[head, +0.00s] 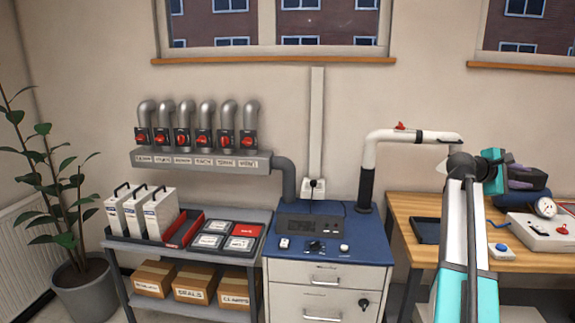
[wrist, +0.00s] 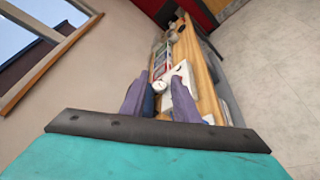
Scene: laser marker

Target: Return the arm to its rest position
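My arm rises from the lower right of the head view and bends at a dark elbow, in front of the wooden workbench (head: 405,222). My gripper (head: 522,177) is at the far end, pointing right, over the back part of the bench. In the wrist view, the two purple fingers of my gripper (wrist: 160,80) stand apart with nothing held between them. A round white gauge (wrist: 160,86) shows beyond the gap; the gauge also appears on the bench in the head view (head: 545,207).
A white fume pipe (head: 370,155) stands left of my arm on the blue-topped cabinet (head: 372,250). A white box with a red knob (head: 540,232) and a blue button (head: 501,248) are on the bench. A shelf cart (head: 180,255) is at the left. Bare floor (wrist: 270,90) shows beside the bench.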

